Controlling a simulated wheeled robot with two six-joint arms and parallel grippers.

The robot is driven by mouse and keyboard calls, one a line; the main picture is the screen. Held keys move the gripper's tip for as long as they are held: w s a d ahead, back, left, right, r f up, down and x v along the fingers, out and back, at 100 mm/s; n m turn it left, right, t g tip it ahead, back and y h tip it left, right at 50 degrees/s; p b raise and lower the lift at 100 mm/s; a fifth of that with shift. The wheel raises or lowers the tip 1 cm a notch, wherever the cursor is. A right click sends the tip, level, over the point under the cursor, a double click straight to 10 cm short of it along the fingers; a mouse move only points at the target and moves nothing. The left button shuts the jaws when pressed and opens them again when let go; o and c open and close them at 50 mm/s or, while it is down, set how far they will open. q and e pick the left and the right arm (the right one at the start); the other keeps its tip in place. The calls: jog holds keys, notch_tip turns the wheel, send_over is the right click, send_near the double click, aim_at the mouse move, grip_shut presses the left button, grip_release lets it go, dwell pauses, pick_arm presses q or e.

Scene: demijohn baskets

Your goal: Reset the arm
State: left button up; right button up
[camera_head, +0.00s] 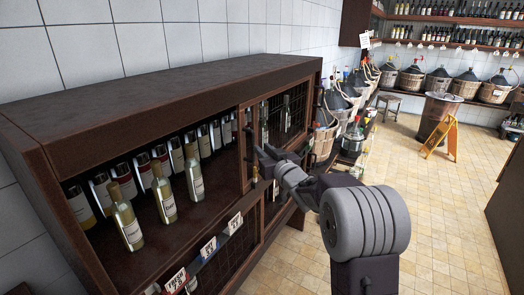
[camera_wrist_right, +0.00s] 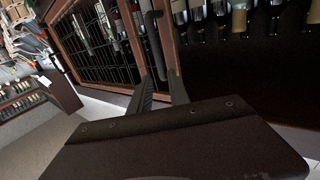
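My right arm comes into the head view from the lower right. Its gripper (camera_head: 264,158) points left at the front of a dark wooden cabinet (camera_head: 150,95), close to a mesh door (camera_head: 272,125). A dark upright handle (camera_head: 248,140) is on the door's left frame. In the right wrist view the two fingers (camera_wrist_right: 162,82) stand apart, with the door's frame and an upright bar just beyond them. I see nothing held between them. Whether a finger touches the handle is hard to tell. My left gripper is not in view.
Several wine bottles (camera_head: 127,218) stand in the cabinet's open left part, above price tags (camera_head: 208,247). Basketed demijohns (camera_head: 342,100) line the wall behind. A yellow floor sign (camera_head: 440,137) leans by a barrel (camera_head: 437,110). The tiled floor (camera_head: 440,220) right of my arm is clear.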

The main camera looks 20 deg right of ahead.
jog(key=shift+a, duration=0.15)
jog(key=s+a+r+n+y, duration=0.1)
jog(key=a+r+y, duration=0.1)
jog(key=a, duration=0.4)
jog(key=s+a+f+m+g+h, duration=0.25)
jog(key=s+f+g, duration=0.4)
jog(key=f, duration=0.65)
jog(key=s+f+g, duration=0.5)
jog(key=s+f, duration=0.3)
jog(key=s, duration=0.5)
jog(key=s+f+g, duration=0.5)
jog(key=s+f, duration=0.4)
jog(key=s, duration=0.5)
